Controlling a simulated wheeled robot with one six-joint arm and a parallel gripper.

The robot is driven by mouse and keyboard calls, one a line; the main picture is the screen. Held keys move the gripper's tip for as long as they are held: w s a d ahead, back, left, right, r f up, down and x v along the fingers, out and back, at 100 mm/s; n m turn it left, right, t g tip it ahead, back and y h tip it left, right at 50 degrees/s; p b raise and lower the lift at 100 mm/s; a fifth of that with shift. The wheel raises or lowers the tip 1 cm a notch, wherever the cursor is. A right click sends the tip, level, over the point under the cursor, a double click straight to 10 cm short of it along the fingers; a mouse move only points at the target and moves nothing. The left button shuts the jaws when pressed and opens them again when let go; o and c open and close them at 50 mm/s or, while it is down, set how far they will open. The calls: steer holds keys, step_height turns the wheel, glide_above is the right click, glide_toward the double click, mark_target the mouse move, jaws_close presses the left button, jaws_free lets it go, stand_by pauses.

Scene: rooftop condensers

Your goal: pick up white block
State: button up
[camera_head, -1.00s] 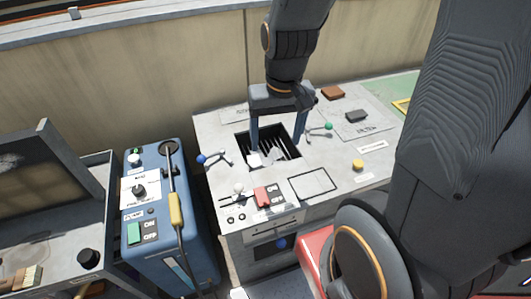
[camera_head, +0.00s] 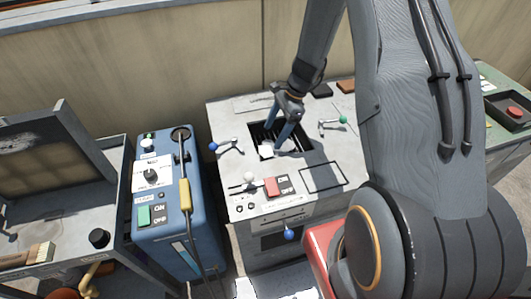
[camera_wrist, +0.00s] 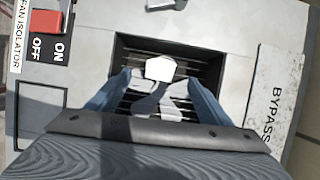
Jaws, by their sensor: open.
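The white block (camera_head: 266,151) lies at the near left part of the dark slatted opening (camera_head: 294,149) in the grey cabinet top. In the wrist view the white block (camera_wrist: 160,68) is a bright faceted piece over the slats, near the fingertips and between their lines. A paler grey piece or shape (camera_wrist: 168,103) adjoins it; I cannot tell what it is. My gripper (camera_head: 276,131) is open, with blue fingers reaching down at the opening. In the wrist view my gripper (camera_wrist: 160,79) has a finger on each side of the block, with gaps showing.
A red switch (camera_head: 271,187) sits in front. The blue unit (camera_head: 180,235) stands left of the cabinet. In the wrist view, the opening's rim (camera_wrist: 116,50) surrounds the fingers closely.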

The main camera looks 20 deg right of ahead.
mark_target(266, 150)
steer(key=shift+d+p+x, duration=0.15)
steer(key=shift+p+x, duration=0.55)
steer(key=shift+x, duration=1.3)
steer(key=shift+d+p+x, duration=0.15)
steer(key=shift+p+x, duration=0.55)
steer(key=shift+x, duration=1.25)
steer(key=shift+f, duration=0.15)
steer(key=c, duration=1.2)
steer(key=shift+o, duration=0.2)
